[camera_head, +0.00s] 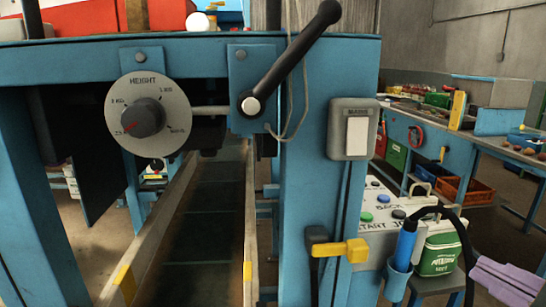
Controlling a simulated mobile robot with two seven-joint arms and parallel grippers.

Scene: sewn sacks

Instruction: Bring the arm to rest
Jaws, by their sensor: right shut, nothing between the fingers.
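My right gripper (480,270) comes in at the lower right edge, a pale lavender shape cut off by the frame. It is shut with nothing in it. My left gripper is not in view.
The blue machine frame (300,200) fills the left and middle, with a height dial (142,117), a black lever (295,55), a white switch (357,137) and a yellow handle (342,250). A button panel (375,232) stands behind. Benches (500,148) are at the back right.

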